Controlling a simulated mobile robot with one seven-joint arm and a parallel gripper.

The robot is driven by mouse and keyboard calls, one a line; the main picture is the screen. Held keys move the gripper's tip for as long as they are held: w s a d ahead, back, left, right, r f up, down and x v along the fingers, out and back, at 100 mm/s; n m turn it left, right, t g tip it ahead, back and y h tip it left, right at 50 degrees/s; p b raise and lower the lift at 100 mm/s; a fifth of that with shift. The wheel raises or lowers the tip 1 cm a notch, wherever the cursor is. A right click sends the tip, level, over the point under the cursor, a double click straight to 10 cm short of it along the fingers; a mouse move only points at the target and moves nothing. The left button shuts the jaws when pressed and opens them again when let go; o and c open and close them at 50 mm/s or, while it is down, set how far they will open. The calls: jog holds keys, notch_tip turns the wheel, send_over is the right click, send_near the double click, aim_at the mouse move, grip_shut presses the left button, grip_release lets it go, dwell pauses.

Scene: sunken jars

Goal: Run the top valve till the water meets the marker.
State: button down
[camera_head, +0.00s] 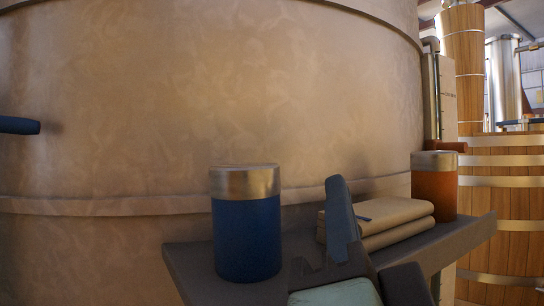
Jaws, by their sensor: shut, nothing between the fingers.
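My gripper (341,200) rises from the bottom of the view, its blue-grey fingers together and empty in front of the shelf. Dark and teal parts of my arm show below it. A blue lever or rod (18,125) sticks in from the left edge beside the tank, well away from my gripper. At the right edge of the tank, an orange handle (446,146) shows by a pipe and a narrow upright panel (445,95) seen nearly edge-on. I cannot make out a water level or a marker. Which handle is the top valve is not clear.
A large tan tank (240,85) fills most of the view. A dark shelf (190,265) in front of it holds a blue jar (247,238), folded cloths (395,216) and an orange jar (434,192). Wooden barrels (500,190) stand behind at right.

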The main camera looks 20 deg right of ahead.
jog(key=w+a+r+m+y, duration=0.1)
jog(key=w+a+m+y, duration=0.2)
jog(key=a+y, duration=0.3)
jog(key=w+a+r+m+y, duration=0.1)
jog(key=w+a+m+y, duration=0.2)
jog(key=a, duration=1.2)
jog(key=w+a+r+m+y, duration=0.2)
jog(key=w+a+y, duration=0.3)
jog(key=a+y, duration=0.4)
jog(key=shift+w+a+m+t+y, duration=0.35)
jog(key=shift+a+m, duration=0.35)
jog(key=shift+a, duration=0.55)
jog(key=w+a+f+m+h+b, duration=0.1)
jog(key=w+a+f+b, duration=0.1)
jog(key=a+f, duration=0.25)
jog(key=w+a+f+m+b, duration=0.1)
jog(key=w+a+f+b, duration=0.15)
jog(key=a, duration=0.25)
jog(key=s+d+m+h+b, duration=0.1)
jog(key=s+d+b, duration=0.2)
jog(key=s+d, duration=0.15)
jog(key=shift+m+t+h, duration=0.45)
jog(key=shift+m+h, duration=0.1)
jog(key=shift+m, duration=0.35)
jog(key=a+f, duration=0.1)
jog(key=a+f+b, duration=0.1)
jog(key=f, duration=0.1)
jog(key=w+a+f+b, duration=0.1)
jog(key=shift+w+f, duration=0.1)
jog(key=shift+f, duration=0.1)
